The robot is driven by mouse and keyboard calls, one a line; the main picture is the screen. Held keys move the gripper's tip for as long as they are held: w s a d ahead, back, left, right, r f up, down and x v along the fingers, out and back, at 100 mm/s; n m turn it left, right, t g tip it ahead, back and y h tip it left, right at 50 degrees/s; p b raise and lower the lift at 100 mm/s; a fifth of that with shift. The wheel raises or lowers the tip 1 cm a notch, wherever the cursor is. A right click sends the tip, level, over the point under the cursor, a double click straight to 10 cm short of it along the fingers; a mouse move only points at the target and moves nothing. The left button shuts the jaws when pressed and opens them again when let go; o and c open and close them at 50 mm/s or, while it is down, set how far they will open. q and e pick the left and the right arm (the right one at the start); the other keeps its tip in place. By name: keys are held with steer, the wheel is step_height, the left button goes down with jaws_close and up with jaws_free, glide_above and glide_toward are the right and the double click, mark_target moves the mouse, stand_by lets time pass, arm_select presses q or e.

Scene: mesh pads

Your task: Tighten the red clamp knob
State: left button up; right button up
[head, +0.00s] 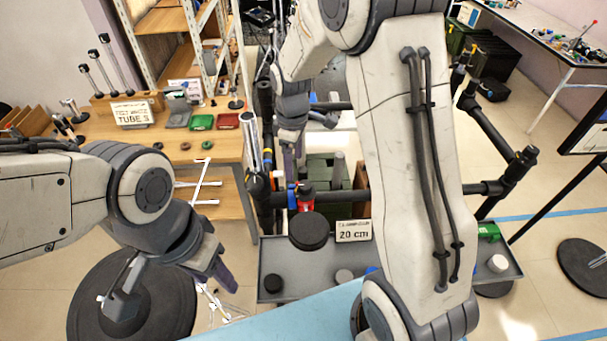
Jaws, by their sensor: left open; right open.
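A small red part (306,202), which looks like the red clamp knob, sits low on the black tube frame (345,196) in the middle of the head view, beside a blue collar (292,197). My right gripper (292,165) hangs from above, just over the red part, and is open. Whether it touches the red part or the frame cannot be told. My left gripper (178,288) is open and empty at lower left, above a round black base and well apart from the red part. My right arm hides part of the frame.
A grey tray (275,268) with a "20 cm" sign (354,231) and dark discs lies below the frame. A wooden table (160,130) with red and green trays stands at left. A light blue surface (290,322) is at the front.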

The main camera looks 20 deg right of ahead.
mark_target(305, 185)
steer(key=shift+n, duration=0.3)
steer(key=d+f+p, duration=0.1)
steer(key=f, duration=0.3)
steer(key=w+d+f+p, duration=0.1)
steer(key=f, duration=0.3)
steer(key=w+d+f, duration=0.1)
steer(key=d+f, duration=0.1)
steer(key=f, duration=0.2)
steer(key=shift+w+f+p, duration=0.25)
steer(key=shift+f+p, duration=0.15)
jaws_close()
